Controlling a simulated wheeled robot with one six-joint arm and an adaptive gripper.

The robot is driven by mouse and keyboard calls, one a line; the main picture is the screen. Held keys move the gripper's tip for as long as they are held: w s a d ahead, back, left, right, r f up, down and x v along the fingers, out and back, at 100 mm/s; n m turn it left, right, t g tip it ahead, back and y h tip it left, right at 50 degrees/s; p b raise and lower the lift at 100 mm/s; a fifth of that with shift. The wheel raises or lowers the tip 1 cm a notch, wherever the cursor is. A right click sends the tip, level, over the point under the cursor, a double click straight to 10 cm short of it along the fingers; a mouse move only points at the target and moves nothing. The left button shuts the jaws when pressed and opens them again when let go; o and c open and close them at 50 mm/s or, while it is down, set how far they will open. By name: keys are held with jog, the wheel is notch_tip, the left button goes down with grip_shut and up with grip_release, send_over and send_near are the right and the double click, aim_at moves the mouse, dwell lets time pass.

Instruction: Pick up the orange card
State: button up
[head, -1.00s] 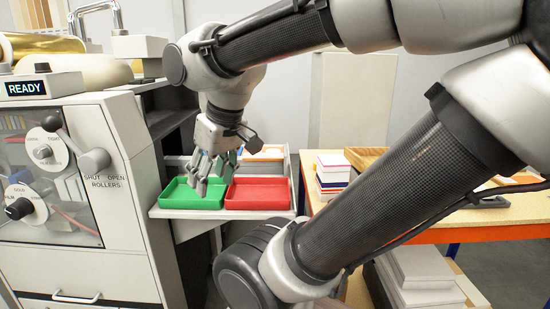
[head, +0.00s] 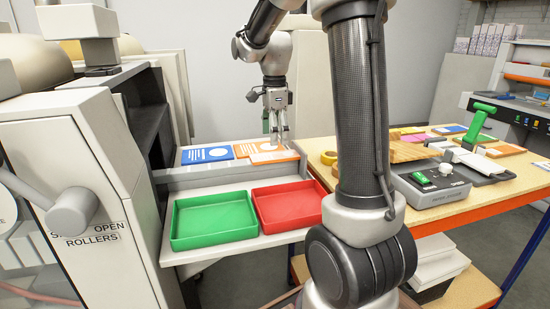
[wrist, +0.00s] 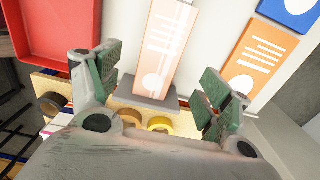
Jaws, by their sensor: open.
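Two orange cards with white print lie on the pale shelf behind the trays. The nearer orange card (head: 275,158) looks pale in the wrist view (wrist: 163,40), where it shows between my fingers. The farther orange card (head: 262,147) lies to the right in the wrist view (wrist: 258,58). My gripper (head: 280,138) is open and empty, pointing down over the right end of the cards. Its fingers stand apart in the wrist view (wrist: 162,75). I cannot tell its exact height above the nearer card.
A blue card (head: 207,154) lies left of the orange ones. A worktable (head: 450,205) with a yellow tape roll (head: 329,158) is right. The roller machine (head: 70,180) is left.

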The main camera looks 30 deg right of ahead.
aim_at(275, 156)
notch_tip(275, 156, down, 6)
jog(key=shift+r, duration=0.2)
jog(key=c, duration=0.9)
